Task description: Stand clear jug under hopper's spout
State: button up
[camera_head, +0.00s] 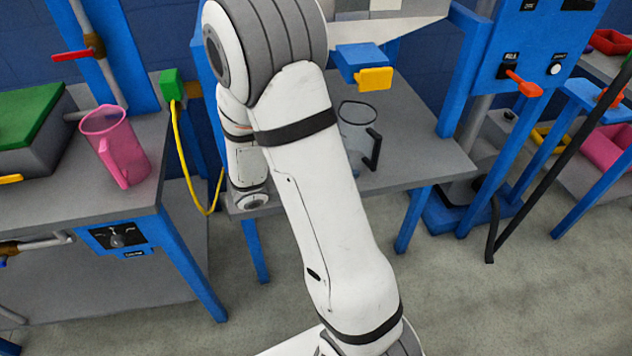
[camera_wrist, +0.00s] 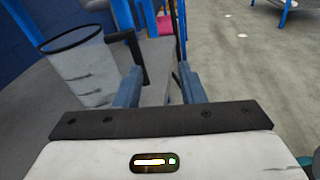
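The clear jug (camera_head: 354,136) stands upright on the grey bench, partly behind my arm in the head view. It has a dark rim and a black handle (camera_head: 374,150) on its right side. The hopper (camera_head: 405,14) is above, with a blue spout (camera_head: 358,60) and a yellow gate (camera_head: 375,79). The jug is below the spout in the picture; exact alignment cannot be told. In the wrist view the jug (camera_wrist: 82,72) is left of my gripper (camera_wrist: 160,74), whose blue fingers are apart with nothing clearly held. The handle (camera_wrist: 136,55) is just beyond the left finger.
A pink jug (camera_head: 118,148) stands on the left bench (camera_head: 60,215), beside a box with a green lid (camera_head: 30,112). A yellow hose (camera_head: 183,160) hangs between the benches. A blue post with a red-orange lever (camera_head: 524,84) stands at right. The grey bench (camera_head: 425,150) is clear right of the jug.

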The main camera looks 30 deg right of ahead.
jog(key=s+a+r+m+g+y, duration=0.1)
jog(key=s+a+m+y, duration=0.1)
jog(key=s+m+y, duration=0.3)
jog(key=s+a+m+g+y, duration=0.1)
jog(key=s+a+m+y, duration=0.2)
jog(key=s+m+y, duration=0.15)
jog(key=a+r+m+t+y, duration=0.4)
jog(key=a+m+t+y, duration=0.1)
jog(key=a, duration=0.5)
jog(key=shift+r+m+y, duration=0.35)
jog(key=shift+m+y, duration=0.5)
jog(key=shift+y, duration=0.3)
jog(key=shift+s, duration=0.1)
